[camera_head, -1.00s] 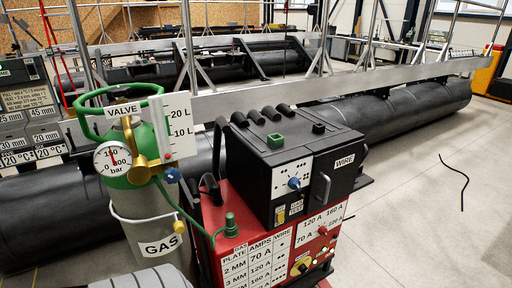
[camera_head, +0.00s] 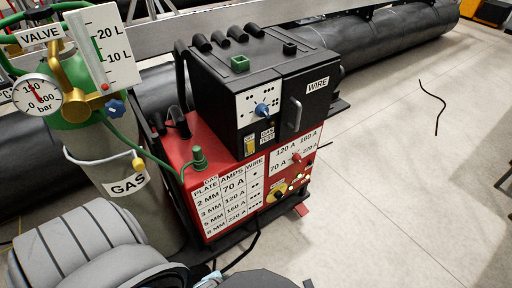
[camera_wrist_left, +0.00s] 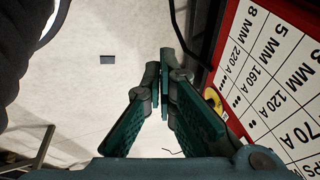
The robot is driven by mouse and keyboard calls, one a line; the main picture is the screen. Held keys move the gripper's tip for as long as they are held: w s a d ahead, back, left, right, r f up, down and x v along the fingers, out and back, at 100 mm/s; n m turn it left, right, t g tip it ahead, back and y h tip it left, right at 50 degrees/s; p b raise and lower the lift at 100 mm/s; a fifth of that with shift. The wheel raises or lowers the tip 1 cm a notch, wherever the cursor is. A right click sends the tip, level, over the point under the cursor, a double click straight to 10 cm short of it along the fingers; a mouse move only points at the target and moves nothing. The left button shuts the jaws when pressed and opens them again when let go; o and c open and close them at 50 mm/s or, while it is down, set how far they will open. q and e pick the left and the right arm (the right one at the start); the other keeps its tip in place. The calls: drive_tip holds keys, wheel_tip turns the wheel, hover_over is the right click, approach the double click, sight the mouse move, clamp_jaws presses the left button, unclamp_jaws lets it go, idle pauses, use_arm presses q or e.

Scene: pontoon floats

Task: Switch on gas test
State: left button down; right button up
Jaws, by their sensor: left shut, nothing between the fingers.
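The gas test switch (camera_head: 250,145) is a small yellow rocker low on the front of the black wire feeder (camera_head: 213,75), in the head view. A white "GAS TEST" label (camera_head: 267,136) sits just right of it. The switch's exact position is too small to tell. My left gripper (camera_wrist_left: 163,80) shows in the left wrist view, shut and empty, with its green fingers together. It is beside the red machine's plate-and-amps table (camera_wrist_left: 275,75), apart from the switch, which is not in that view. My right gripper is out of view.
The red welding machine (camera_head: 190,160) stands under the feeder. A gas cylinder (camera_head: 95,150) with gauge (camera_head: 37,97) and flow meter (camera_head: 103,50) stands to its left. A black cable (camera_head: 245,252) lies at its front. The floor (camera_head: 400,170) at right is mostly clear.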

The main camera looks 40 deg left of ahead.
sight(251, 147)
use_arm(q)
drive_tip(key=w+a+r+m+t+y+b, duration=0.1)
drive_tip(key=w+r+m+t+b, duration=0.15)
drive_tip(key=w, duration=0.75)
drive_tip(key=w+a+r+m+t+y+b, duration=0.1)
drive_tip(key=w+r, duration=0.3)
drive_tip(key=r, duration=0.4)
drive_tip(key=w+a+r+m+t+y+b, duration=0.1)
drive_tip(key=w+r+t, duration=0.3)
drive_tip(key=r, duration=0.4)
drive_tip(key=w+a+r+m+t+y+b, duration=0.2)
drive_tip(key=w+r, duration=0.4)
drive_tip(key=r, duration=0.2)
drive_tip(key=shift+t+y, duration=0.35)
drive_tip(key=shift+y, duration=0.05)
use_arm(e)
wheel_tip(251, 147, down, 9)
use_arm(q)
drive_tip(key=shift+w+r, duration=0.1)
drive_tip(key=shift+w, duration=0.05)
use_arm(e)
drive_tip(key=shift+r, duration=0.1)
